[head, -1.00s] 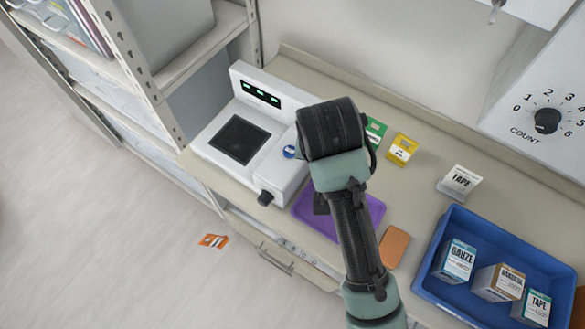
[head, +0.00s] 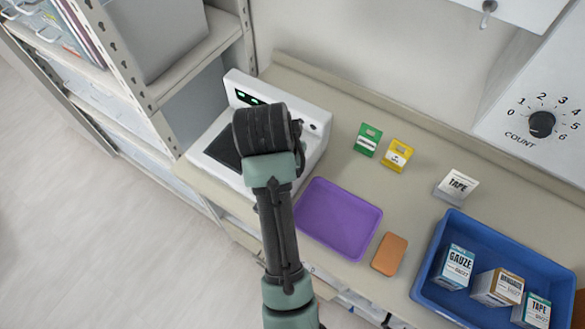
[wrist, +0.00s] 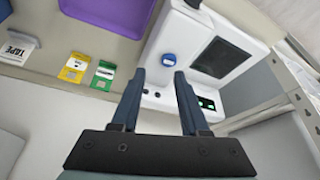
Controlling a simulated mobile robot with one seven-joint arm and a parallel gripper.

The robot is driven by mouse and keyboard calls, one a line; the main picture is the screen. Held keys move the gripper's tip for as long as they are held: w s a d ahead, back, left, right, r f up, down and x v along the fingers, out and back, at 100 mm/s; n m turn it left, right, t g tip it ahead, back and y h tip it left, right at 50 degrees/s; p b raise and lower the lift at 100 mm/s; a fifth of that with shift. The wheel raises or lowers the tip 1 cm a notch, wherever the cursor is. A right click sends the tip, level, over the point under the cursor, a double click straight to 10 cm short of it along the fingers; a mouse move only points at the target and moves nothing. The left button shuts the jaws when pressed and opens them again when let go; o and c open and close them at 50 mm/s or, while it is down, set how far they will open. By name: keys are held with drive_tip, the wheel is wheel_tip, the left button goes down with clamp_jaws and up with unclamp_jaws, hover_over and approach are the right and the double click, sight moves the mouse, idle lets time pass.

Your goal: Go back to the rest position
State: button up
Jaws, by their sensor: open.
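My gripper (wrist: 160,74) shows in the wrist view with its two dark fingers apart and nothing between them. Beyond the fingers is the white device (wrist: 178,40) with a dark square plate and a blue round button. In the head view my arm reaches up over the same white device (head: 315,117), covering part of its dark plate and display. My fingers are hidden there behind the wrist.
A blue bin (head: 432,273) holds boxes at right. A shelf rack (head: 146,98) stands at left.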

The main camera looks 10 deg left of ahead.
drive_tip(key=shift+s+d+f, duration=0.25)
drive_tip(key=shift+d+f, duration=0.1)
drive_tip(key=shift+f, duration=0.2)
drive_tip(key=shift+s+d+f, duration=0.25)
drive_tip(key=shift+d+f, duration=0.05)
drive_tip(key=shift+f, duration=0.2)
drive_tip(key=w+d+r+t+b, duration=0.1)
drive_tip(key=w+r+t, duration=0.25)
drive_tip(key=r, duration=0.55)
drive_tip(key=w+d+r+t+y, duration=0.1)
drive_tip(key=w+r+t, duration=0.25)
drive_tip(key=r, duration=0.55)
drive_tip(key=w+d+r+t+b, duration=0.1)
drive_tip(key=w+r+t, duration=0.25)
drive_tip(key=r, duration=0.45)
drive_tip(key=s+d+r+t, duration=0.2)
drive_tip(key=s+r+t, duration=0.2)
drive_tip(key=r, duration=0.5)
drive_tip(key=s+d+r+t+h, duration=0.1)
drive_tip(key=s+r+t, duration=0.3)
drive_tip(key=r, duration=0.6)
drive_tip(key=s+d+r+t+b, duration=0.1)
drive_tip(key=s+d+r+t, duration=0.2)
drive_tip(key=s+r, duration=0.4)
wheel_tip(320, 180, up, 3)
drive_tip(key=shift+s+d+f+t+h, duration=0.15)
drive_tip(key=shift+s+d+t+h, duration=0.15)
drive_tip(key=shift+t, duration=0.45)
drive_tip(key=shift+w+m, duration=0.15)
drive_tip(key=shift+m, duration=0.15)
